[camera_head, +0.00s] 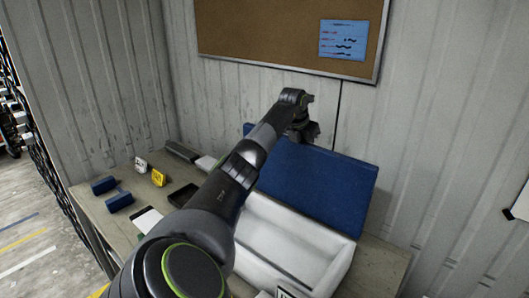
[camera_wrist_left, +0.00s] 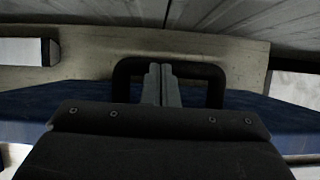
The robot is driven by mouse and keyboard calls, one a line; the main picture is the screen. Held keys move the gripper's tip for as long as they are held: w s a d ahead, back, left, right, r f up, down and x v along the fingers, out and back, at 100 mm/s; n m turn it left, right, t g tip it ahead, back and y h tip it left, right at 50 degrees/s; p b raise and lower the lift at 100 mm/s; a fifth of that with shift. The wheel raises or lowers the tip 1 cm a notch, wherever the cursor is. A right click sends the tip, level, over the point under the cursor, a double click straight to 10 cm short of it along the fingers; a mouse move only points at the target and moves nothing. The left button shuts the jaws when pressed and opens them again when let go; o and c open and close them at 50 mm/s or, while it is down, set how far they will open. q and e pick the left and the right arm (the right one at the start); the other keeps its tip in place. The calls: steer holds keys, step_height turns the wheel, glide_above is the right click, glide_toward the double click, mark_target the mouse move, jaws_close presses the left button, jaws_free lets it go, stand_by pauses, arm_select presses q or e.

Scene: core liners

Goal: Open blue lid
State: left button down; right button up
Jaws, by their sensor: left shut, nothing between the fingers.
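The blue lid (camera_head: 320,185) stands raised and tilted back toward the wall, over the open white box (camera_head: 285,250). The box's pale inside shows. My left arm reaches across the box, and my left gripper (camera_head: 306,132) is at the lid's upper edge, its fingers hidden in the head view. In the left wrist view the fingers of my left gripper (camera_wrist_left: 161,70) are shut and empty. They lie within the outline of a black handle (camera_wrist_left: 215,72) by the blue lid (camera_wrist_left: 35,112); I cannot tell whether they touch it. My right gripper is not in view.
The wooden table (camera_head: 95,205) carries two blue objects (camera_head: 118,202), a yellow item (camera_head: 159,178), a white item (camera_head: 141,165) and a black tray (camera_head: 183,195) left of the box. A corrugated wall with a cork board (camera_head: 265,35) stands close behind.

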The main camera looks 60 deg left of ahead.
arm_select(q)
steer(key=shift+r, duration=0.1)
steer(key=shift+s+r+b, duration=0.2)
steer(key=shift+r+b, duration=0.05)
steer(key=shift+b, duration=0.05)
steer(key=b+v, duration=0.4)
steer(key=v, duration=1.2)
steer(key=shift+r, duration=0.25)
steer(key=shift+s, duration=0.15)
